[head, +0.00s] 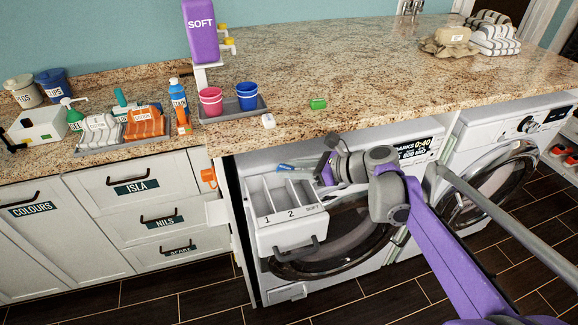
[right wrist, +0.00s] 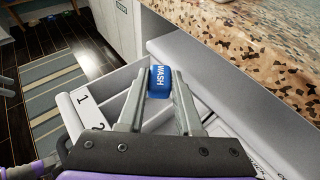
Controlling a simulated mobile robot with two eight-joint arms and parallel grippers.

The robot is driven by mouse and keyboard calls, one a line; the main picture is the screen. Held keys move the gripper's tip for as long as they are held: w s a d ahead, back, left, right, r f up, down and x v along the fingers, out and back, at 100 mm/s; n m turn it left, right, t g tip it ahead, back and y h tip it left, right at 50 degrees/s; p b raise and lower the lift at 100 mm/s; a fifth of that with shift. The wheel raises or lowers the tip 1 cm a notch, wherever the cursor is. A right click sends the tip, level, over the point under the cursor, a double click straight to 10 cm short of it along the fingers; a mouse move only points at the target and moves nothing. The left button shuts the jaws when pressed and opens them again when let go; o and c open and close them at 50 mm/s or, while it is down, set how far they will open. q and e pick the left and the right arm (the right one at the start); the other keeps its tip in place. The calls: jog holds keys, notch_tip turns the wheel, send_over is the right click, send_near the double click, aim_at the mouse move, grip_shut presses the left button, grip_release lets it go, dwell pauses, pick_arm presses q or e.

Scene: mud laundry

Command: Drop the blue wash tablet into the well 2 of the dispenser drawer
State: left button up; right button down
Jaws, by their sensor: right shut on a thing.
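The blue wash tablet (right wrist: 160,80), marked WASH, is held between the fingertips of my right gripper (right wrist: 158,92). In the head view the right gripper (head: 300,167) reaches in from the right, over the back part of the open dispenser drawer (head: 290,236). The tablet is above the drawer; exactly which well lies below it I cannot tell. The drawer has wells marked 1, 2 and SOFT on its front edge. Well 2 (head: 283,196) is the middle one. In the right wrist view the fingers hide part of the drawer (right wrist: 97,96). My left gripper is out of view.
The granite counter (head: 370,75) overhangs just behind the drawer. A green block (head: 318,103) and a white block (head: 268,122) lie near its edge. A tray (head: 232,116) holds a pink cup and a blue cup. A second machine (head: 500,150) stands to the right.

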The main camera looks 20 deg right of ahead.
notch_tip(320, 180, down, 4)
jog(key=b, duration=0.2)
jog(key=shift+f+b, duration=0.1)
jog(key=shift+b, duration=0.2)
jog(key=c, duration=0.5)
grip_release()
jog(key=v, duration=1)
jog(key=shift+s+d+r+p, duration=0.2)
jog(key=shift+r+p, duration=0.1)
jog(key=shift+p, duration=0.05)
